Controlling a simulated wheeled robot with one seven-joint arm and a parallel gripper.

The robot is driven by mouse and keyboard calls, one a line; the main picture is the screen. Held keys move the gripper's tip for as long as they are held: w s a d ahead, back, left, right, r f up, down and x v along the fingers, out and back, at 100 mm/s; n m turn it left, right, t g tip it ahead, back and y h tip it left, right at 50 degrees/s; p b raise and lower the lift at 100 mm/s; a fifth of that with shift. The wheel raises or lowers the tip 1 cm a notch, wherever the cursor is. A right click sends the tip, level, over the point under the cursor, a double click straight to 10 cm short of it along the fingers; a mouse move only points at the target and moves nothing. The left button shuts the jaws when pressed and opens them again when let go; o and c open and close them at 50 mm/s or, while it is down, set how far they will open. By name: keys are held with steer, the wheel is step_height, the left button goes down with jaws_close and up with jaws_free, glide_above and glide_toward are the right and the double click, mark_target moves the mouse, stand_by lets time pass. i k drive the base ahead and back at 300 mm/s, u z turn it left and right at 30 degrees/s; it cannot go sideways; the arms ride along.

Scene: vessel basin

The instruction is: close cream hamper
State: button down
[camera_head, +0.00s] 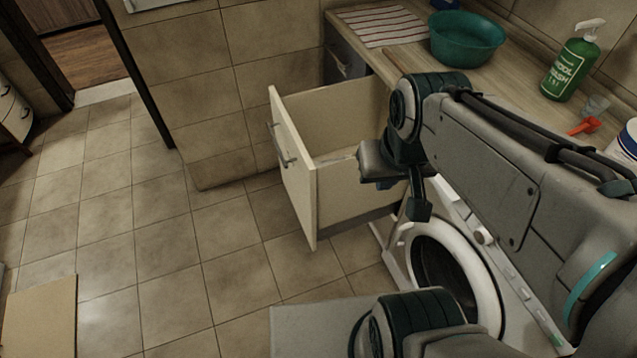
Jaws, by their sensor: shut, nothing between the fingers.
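The cream hamper (291,165) is a pull-out drawer under the counter, and it stands open. Its tall cream front faces left and carries metal handles (280,150). The inside shows bare walls and looks empty where I can see it. My gripper (366,162) is shut and empty, over the hamper's near side, to the right of the front panel. It hides part of the near side wall, and I cannot tell whether it touches the hamper.
A white washing machine (397,251) with a round door stands at the near right. The wooden counter (487,92) above holds a teal bowl (467,42), a striped cloth (377,25), a green pump bottle (572,69) and a red scoop (584,126).

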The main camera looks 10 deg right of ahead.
mark_target(329, 121)
steer(key=z, duration=0.25)
steer(key=k, duration=0.6)
steer(key=u, duration=0.65)
steer(key=i, duration=0.7)
steer(key=u, duration=0.6)
steer(key=i, duration=0.5)
steer(key=z, duration=0.05)
